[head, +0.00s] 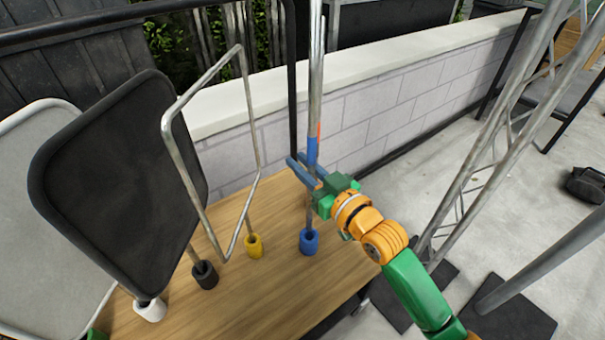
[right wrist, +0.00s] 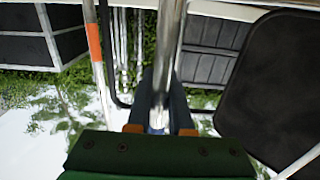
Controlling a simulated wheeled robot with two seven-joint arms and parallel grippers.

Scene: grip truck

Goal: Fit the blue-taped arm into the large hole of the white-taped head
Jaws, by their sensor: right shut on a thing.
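The blue-taped arm (head: 315,85) is a long metal pole that stands nearly upright, with a blue band (head: 312,150) just above my right gripper (head: 304,171). My right gripper is shut around this pole, and its fingers lie on both sides of it. The pole also shows between the fingers in the right wrist view (right wrist: 169,50). Its lower end reaches down to a blue cup (head: 309,242) on the wooden table; I cannot tell how deep it sits. I cannot make out the white-taped head or its large hole. My left gripper is not in view.
The wooden table (head: 278,212) holds framed flags, one black (head: 120,180), in coloured cups, including a yellow cup (head: 254,246) and a white cup (head: 150,310). An orange-banded rod (right wrist: 94,45) stands near the pole. A block wall (head: 390,105) runs behind; a truss (head: 490,150) stands at right.

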